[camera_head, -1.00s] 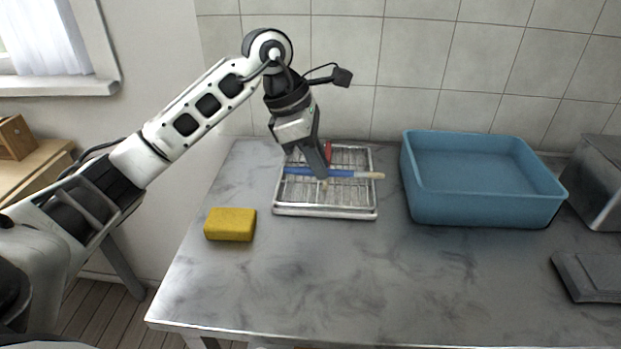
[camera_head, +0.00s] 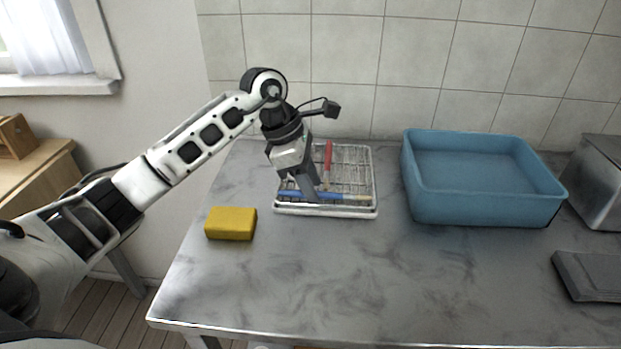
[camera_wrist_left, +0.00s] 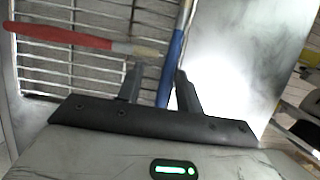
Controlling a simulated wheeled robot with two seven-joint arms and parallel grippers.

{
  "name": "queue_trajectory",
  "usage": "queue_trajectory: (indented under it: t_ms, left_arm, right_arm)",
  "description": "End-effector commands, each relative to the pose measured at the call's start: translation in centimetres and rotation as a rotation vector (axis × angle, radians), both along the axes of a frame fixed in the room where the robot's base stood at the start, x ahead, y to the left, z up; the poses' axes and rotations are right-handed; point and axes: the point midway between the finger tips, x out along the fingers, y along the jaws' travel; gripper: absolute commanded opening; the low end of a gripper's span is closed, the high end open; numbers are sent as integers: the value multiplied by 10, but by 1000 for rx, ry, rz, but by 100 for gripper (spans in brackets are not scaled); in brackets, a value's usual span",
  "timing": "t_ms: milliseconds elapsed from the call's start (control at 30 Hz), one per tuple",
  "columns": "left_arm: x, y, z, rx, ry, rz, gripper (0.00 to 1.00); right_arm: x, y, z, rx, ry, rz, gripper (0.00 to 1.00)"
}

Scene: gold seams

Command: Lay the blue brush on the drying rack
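The blue brush (camera_head: 345,197) lies crosswise along the front part of the wire drying rack (camera_head: 362,165), seemingly resting on it, its pale tip to the right. My left gripper (camera_head: 311,197) points down at the brush. In the left wrist view its two fingers (camera_wrist_left: 158,88) are apart, with the blue handle (camera_wrist_left: 174,52) between them, nearer the right finger, and a gap on the left. The rack's wires (camera_wrist_left: 85,62) show to the left of the brush there. My right gripper is not in view.
A red brush (camera_head: 328,158) lies on the rack behind the blue one; it also shows in the left wrist view (camera_wrist_left: 65,36). A yellow sponge (camera_head: 231,224) is left of the rack, a blue basin (camera_head: 485,205) right. The front of the counter (camera_head: 330,285) is clear.

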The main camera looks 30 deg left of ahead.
Motion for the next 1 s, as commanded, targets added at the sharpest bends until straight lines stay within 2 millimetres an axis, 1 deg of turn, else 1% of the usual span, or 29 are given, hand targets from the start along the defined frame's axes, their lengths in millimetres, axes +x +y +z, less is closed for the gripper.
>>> queue_trajectory:
  t_ms: [167,267,367,500,700,833,1000]
  left_arm:
    - [0,1,4,-1,-5,1,36]
    - [0,4,12,0,-9,1,36]
    - [-3,10,29,1,-12,2,36]
    - [-7,21,58,1,-13,3,36]
    - [-14,34,94,-2,-10,3,36]
    - [-17,39,108,-3,-8,0,36]
    - [-19,41,114,-3,-7,1,36]
  right_arm:
    - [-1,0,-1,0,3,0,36]
    - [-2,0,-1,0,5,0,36]
    - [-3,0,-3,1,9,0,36]
    - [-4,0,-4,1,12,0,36]
    - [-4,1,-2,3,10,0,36]
    - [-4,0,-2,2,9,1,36]
    - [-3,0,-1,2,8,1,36]
